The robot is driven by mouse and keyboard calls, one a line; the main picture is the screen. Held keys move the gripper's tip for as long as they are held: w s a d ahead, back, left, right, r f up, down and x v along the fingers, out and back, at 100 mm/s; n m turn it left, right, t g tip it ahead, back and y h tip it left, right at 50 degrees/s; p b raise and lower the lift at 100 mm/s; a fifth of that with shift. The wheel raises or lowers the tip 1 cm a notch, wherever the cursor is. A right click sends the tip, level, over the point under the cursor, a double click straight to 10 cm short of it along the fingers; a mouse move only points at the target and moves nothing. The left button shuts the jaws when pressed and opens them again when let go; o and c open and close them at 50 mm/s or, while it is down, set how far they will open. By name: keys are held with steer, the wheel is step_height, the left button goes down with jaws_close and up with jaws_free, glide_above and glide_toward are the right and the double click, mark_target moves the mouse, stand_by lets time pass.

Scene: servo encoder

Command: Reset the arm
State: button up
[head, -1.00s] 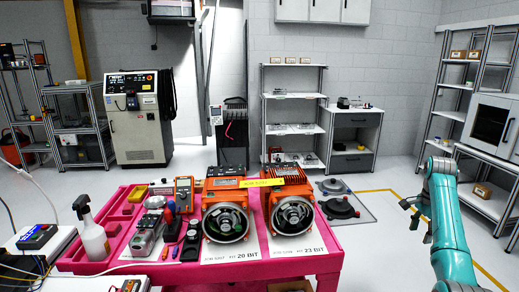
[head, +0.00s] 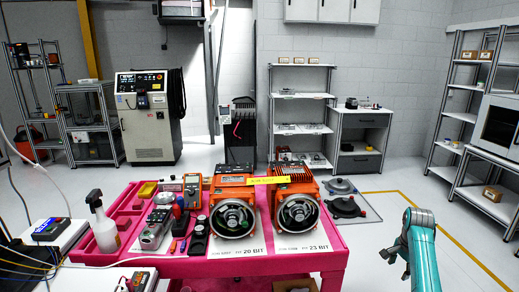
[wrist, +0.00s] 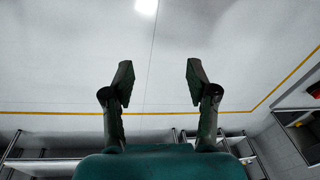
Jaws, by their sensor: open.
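My gripper shows in the wrist view (wrist: 156,88) with its two dark fingers spread wide apart and nothing between them. Beyond the fingers the wrist view shows pale floor and a yellow floor line. In the head view my teal arm (head: 424,250) stands at the lower right, beside the pink table (head: 330,262) and apart from it. Its gripper (head: 398,255) is partly visible, pointing left toward the table's right end.
Two orange servo units (head: 232,207) (head: 297,205) stand on the table with a spray bottle (head: 103,225), a multimeter (head: 192,190) and small tools. A shelf rack (head: 473,120) stands at the right.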

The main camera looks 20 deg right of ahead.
steer(key=s+a+f+n+t+h, duration=0.1)
steer(key=s+a+f+n+t, duration=0.1)
steer(key=a+f, duration=0.7)
steer(key=s+a+f+n+t, duration=0.1)
steer(key=s+a+f+n, duration=0.15)
steer(key=a+f, duration=0.7)
steer(key=s+a+f+n+t, duration=0.2)
steer(key=s+a+f, duration=0.1)
steer(key=s+a, duration=0.4)
steer(key=s+a+f+n+t, duration=0.1)
steer(key=s+a+f+n, duration=0.15)
steer(key=s+a, duration=0.4)
steer(key=s+a+r+n+t, duration=0.2)
steer(key=s+a+r, duration=0.25)
steer(key=s, duration=0.35)
steer(key=s+a+r+n+t, duration=0.2)
steer(key=s+a+r, duration=0.1)
steer(key=s+a, duration=0.4)
steer(key=s+a+r+n+t+y, duration=0.1)
steer(key=s+r+n, duration=0.1)
steer(key=s+r, duration=0.5)
steer(key=s+a+r+n+t+y, duration=0.1)
steer(key=s+a+r+n+t, duration=0.1)
steer(key=s+r, duration=0.5)
step_height(320, 180, up, 6)
steer(key=shift+s+a+r+n, duration=0.25)
steer(key=shift+s+n, duration=0.1)
steer(key=shift+n, duration=0.15)
